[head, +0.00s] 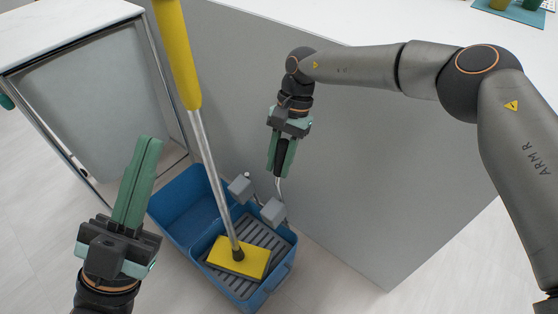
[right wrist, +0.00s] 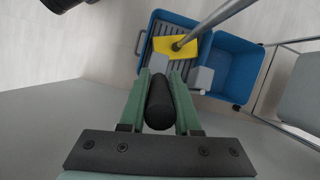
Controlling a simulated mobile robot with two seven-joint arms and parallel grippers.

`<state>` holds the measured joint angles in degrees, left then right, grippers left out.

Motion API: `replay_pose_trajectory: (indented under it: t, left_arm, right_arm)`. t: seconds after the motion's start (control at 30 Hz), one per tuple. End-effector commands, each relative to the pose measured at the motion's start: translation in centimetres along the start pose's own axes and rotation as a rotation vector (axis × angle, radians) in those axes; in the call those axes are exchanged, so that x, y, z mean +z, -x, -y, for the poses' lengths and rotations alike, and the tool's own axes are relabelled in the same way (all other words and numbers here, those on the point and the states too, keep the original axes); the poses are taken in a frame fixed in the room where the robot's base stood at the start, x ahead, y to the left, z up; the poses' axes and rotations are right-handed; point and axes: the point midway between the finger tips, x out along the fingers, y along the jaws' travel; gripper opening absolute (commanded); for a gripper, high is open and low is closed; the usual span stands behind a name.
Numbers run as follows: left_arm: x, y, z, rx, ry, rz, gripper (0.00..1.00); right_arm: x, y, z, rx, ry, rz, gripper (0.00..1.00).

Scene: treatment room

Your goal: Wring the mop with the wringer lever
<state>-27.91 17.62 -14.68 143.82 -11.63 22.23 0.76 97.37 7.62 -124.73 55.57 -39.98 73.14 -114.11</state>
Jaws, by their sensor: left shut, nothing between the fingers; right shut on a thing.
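The mop has a yellow grip (head: 178,55), a metal pole (head: 211,170) and a yellow head (head: 239,256), which rests on the grey slatted wringer (head: 213,275) of the blue bucket. The mop head also shows in the right wrist view (right wrist: 174,47). My right gripper (head: 281,170) is shut on the black grip of the wringer lever (right wrist: 159,103), above the bucket's right side. Grey blocks (head: 272,211) sit by the lever's lower end. My left gripper (head: 145,148) is shut and empty, left of the mop pole and apart from it.
The blue bucket (head: 169,217) stands on the pale floor against a grey panel (head: 355,190). A white-topped cabinet with a metal frame (head: 60,32) is at the upper left. Open floor (head: 35,240) lies at the left.

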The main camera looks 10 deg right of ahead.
Motion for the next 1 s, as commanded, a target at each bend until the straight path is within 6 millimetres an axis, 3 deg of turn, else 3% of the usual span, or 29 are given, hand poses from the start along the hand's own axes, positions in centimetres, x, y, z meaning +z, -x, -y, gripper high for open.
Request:
replay_pose_trajectory:
  t: [0.77,1.0]
  left_arm:
    - [0.0,0.0,0.0,0.0,-0.001,0.0,0.0]
    - [-0.7,-0.6,0.4,-0.003,0.004,-0.002,0.0]
  right_arm:
    - [0.0,0.0,0.0,-0.001,0.0,-0.001,0.0]
    - [1.3,-0.4,0.2,0.008,0.002,-0.036,0.0]
